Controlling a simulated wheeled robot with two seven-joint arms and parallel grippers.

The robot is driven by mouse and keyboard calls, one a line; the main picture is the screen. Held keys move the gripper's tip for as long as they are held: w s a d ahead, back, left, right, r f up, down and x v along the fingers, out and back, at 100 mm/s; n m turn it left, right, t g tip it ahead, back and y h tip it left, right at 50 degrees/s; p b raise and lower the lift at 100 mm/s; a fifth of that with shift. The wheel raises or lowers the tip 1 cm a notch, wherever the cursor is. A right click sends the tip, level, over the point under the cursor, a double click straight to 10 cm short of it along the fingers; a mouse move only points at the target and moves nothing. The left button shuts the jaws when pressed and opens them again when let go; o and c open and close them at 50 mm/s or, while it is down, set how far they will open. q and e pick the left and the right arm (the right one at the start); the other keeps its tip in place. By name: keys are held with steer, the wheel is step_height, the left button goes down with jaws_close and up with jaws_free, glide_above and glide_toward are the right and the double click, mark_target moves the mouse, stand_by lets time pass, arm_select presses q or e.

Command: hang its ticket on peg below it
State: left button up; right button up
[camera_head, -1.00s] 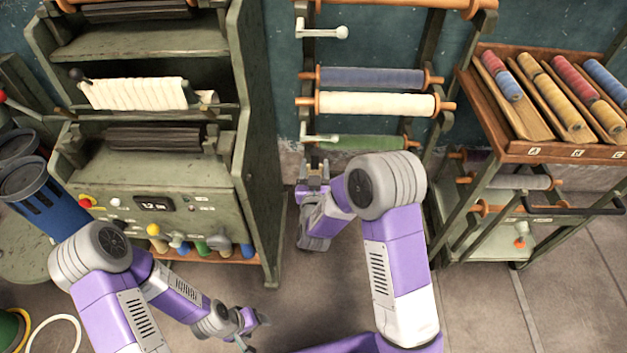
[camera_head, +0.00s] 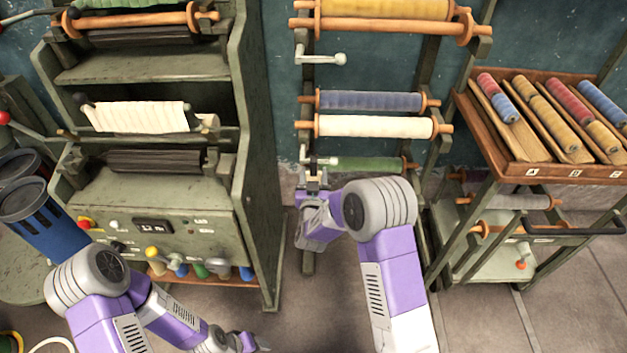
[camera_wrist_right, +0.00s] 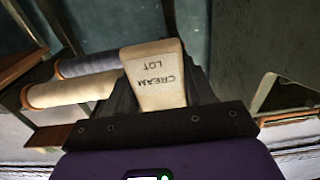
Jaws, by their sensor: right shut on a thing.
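A cream ticket (camera_wrist_right: 155,80) printed "CREAM LOT" is held in my right gripper (camera_wrist_right: 158,95), and its text shows upside down in the right wrist view. In the head view my right gripper (camera_head: 313,178) is in front of the rack's lower left, below the cream roll (camera_head: 375,126) and near the left end of the green roll (camera_head: 368,164). The cream roll also shows in the right wrist view (camera_wrist_right: 72,91). I cannot make out a peg below the cream roll. My left gripper (camera_head: 250,343) is low in the head view, partly cut off by the bottom edge.
A blue roll (camera_head: 370,101) hangs just above the cream one. A white crank handle (camera_head: 325,161) is close to my right gripper. A green machine cabinet (camera_head: 255,150) stands left and a wooden sample tray (camera_head: 575,172) right.

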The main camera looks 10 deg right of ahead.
steer(key=shift+w+d+f+b, duration=0.15)
steer(key=shift+w+f+b, duration=0.2)
steer(key=shift+w, duration=0.2)
steer(key=shift+w+d+f+b, duration=0.1)
steer(key=shift+w+f+b, duration=0.25)
steer(key=shift+w, duration=0.15)
steer(key=shift+r, duration=0.1)
steer(key=o, duration=1.1)
steer(key=shift+s, duration=0.1)
